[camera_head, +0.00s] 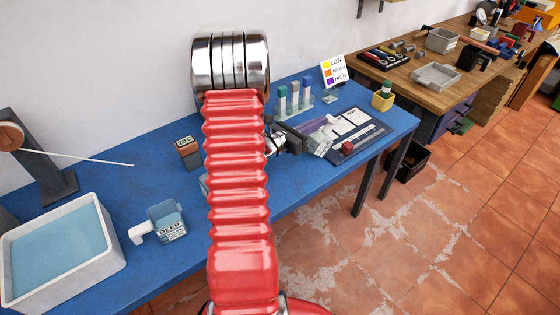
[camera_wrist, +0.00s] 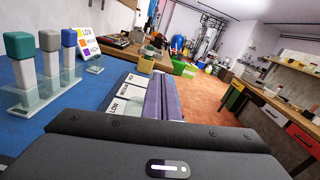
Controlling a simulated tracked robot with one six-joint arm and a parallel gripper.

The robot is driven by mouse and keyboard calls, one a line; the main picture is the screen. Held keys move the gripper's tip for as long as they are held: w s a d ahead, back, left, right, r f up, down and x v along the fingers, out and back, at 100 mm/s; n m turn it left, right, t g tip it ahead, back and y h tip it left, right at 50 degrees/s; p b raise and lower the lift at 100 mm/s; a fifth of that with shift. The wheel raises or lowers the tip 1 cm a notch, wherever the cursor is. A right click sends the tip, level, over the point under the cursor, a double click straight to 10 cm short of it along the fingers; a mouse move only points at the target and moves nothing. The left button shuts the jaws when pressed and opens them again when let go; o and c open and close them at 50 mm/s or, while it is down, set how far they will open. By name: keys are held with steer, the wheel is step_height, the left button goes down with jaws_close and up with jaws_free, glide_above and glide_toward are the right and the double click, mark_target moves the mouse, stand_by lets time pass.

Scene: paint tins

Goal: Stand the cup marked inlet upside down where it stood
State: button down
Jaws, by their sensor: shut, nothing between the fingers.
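I cannot make out a cup marked inlet in either view. A pale blue cup (camera_head: 167,222) with a white handle stands on the blue table at the left front, and its label seems to read DEEP. A pale edge of something (camera_head: 204,184) shows beside my red arm, which hides the rest of it. My gripper (camera_head: 292,138) is shut and empty over the right half of the table, well away from the blue cup. Its dark body fills the bottom of the wrist view (camera_wrist: 165,150).
A white basin (camera_head: 118,262) with a blue surface inside stands front left. A block marked with a number (camera_head: 187,150), a rack of coloured-top blocks (camera_head: 292,104), a LOW/HIGH sign (camera_head: 333,71) and a dark board (camera_head: 345,155) with a red cube stand on the table.

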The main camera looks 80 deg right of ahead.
steer(key=w+a+r, duration=0.3)
steer(key=a, duration=0.1)
steer(key=shift+w+a+r, duration=0.15)
steer(key=shift+w+r, duration=0.2)
steer(key=shift+r, duration=0.05)
stand_by(0.4)
stand_by(0.6)
